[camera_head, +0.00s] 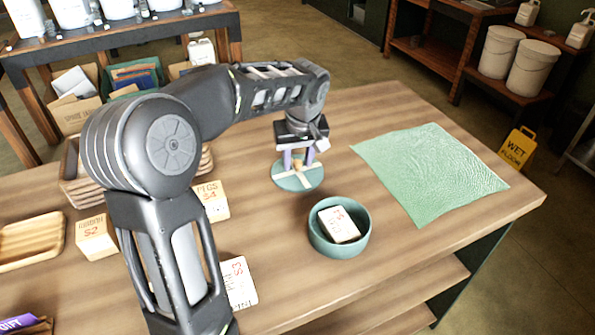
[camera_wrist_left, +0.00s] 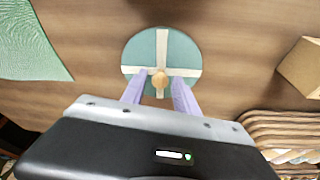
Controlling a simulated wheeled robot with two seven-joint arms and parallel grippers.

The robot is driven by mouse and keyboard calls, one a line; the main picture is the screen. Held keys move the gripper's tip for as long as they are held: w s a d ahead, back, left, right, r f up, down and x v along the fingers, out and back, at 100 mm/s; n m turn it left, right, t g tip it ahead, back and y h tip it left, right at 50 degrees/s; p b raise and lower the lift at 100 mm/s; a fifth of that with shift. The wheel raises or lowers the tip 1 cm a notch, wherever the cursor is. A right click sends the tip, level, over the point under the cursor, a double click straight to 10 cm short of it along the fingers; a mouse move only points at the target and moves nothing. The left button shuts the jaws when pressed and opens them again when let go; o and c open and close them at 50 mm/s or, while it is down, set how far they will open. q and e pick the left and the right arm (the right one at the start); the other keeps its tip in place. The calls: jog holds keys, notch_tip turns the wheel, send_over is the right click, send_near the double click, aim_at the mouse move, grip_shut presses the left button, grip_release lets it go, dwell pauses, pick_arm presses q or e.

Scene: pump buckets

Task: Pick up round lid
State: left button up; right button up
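The round lid (camera_head: 287,182) is a flat teal disc with a pale cross and a small wooden knob in its centre. It appears to lie flat on the wooden table, behind and left of the teal bowl (camera_head: 318,240). The lid also shows in the left wrist view (camera_wrist_left: 140,52), with its knob (camera_wrist_left: 160,80) facing up. My left gripper (camera_head: 298,161) points down over the lid. Its two purple fingers are apart on either side of the knob, with a gap visible on each side in the left wrist view (camera_wrist_left: 158,92). My right gripper is not in view.
The bowl holds a white labelled block (camera_head: 339,224). A green cloth (camera_head: 430,170) covers the table's right part. Labelled blocks (camera_head: 96,238) and a wooden tray (camera_head: 30,242) are at left. My left arm hides some of the table. A yellow wet-floor sign (camera_head: 517,147) stands beyond it.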

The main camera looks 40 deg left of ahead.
aim_at(298, 163)
pick_arm(q)
grip_shut()
jog(key=shift+r, duration=0.15)
dwell(0.4)
notch_tip(298, 163, up, 10)
dwell(0.3)
dwell(0.4)
